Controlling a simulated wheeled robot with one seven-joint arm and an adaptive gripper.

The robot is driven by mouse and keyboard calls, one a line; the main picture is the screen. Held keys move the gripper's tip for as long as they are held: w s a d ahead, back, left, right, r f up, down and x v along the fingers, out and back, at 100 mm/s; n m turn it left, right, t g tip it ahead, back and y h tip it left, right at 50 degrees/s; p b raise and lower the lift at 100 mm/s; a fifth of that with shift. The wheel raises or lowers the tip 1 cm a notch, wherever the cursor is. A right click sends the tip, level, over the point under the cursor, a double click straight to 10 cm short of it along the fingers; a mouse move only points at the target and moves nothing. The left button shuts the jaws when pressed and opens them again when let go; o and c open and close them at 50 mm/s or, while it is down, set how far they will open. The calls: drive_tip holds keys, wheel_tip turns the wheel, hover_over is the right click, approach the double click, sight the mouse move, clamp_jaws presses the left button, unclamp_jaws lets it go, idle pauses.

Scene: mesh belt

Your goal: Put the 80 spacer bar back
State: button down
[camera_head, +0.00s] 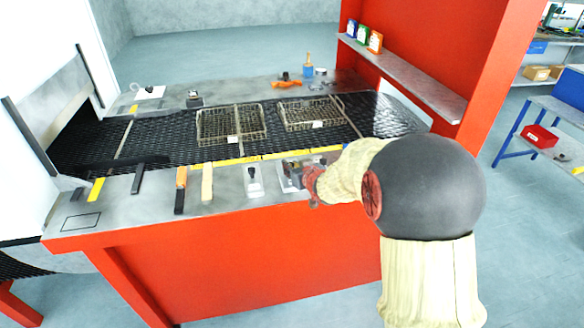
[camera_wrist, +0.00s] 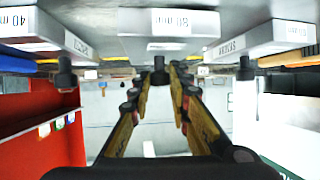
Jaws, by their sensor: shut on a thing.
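In the wrist view, a grey spacer bar marked "80 mm" (camera_wrist: 172,22) sits at the top centre, with a black knob (camera_wrist: 158,76) in front of it. My gripper (camera_wrist: 160,68) is shut with its fingertips at that knob. Bars marked "40 mm" (camera_wrist: 18,20) and, with a partly unreadable end mark, another bar (camera_wrist: 265,40) flank it, each with its own knob. In the head view my gripper (camera_head: 313,180) is low over the bench's front edge at a small metal block group (camera_head: 290,172). My arm and fingers hide much of it; whether the 80 bar touches the bench cannot be told.
A mesh belt (camera_head: 165,140) with two wire baskets (camera_head: 216,125) runs behind. A red upright with a shelf (camera_head: 415,85) stands at right.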

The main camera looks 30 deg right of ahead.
drive_tip(key=c, duration=1.7)
unclamp_jaws()
drive_tip(key=shift+f, duration=0.1)
drive_tip(key=shift+o, duration=0.2)
drive_tip(key=shift+r, duration=0.25)
drive_tip(key=s+a+r+g+h+p, duration=0.1)
drive_tip(key=s+a+r+g+p, duration=0.15)
drive_tip(key=s+r, duration=0.5)
drive_tip(key=s+a+r+g+h+p, duration=0.15)
drive_tip(key=s+a+r, duration=0.3)
drive_tip(key=s, duration=0.65)
drive_tip(key=s+a+r+g+y, duration=0.1)
drive_tip(key=s+a+y, duration=0.1)
drive_tip(key=s+a, duration=0.4)
drive_tip(key=s+a+n+g+y, duration=0.1)
drive_tip(key=s+a, duration=0.5)
drive_tip(key=s, duration=0.6)
drive_tip(key=shift+s+a+r+g+y, duration=0.25)
drive_tip(key=shift+r+g+y, duration=0.15)
drive_tip(key=shift+g+y, duration=0.2)
drive_tip(key=shift+d, duration=0.1)
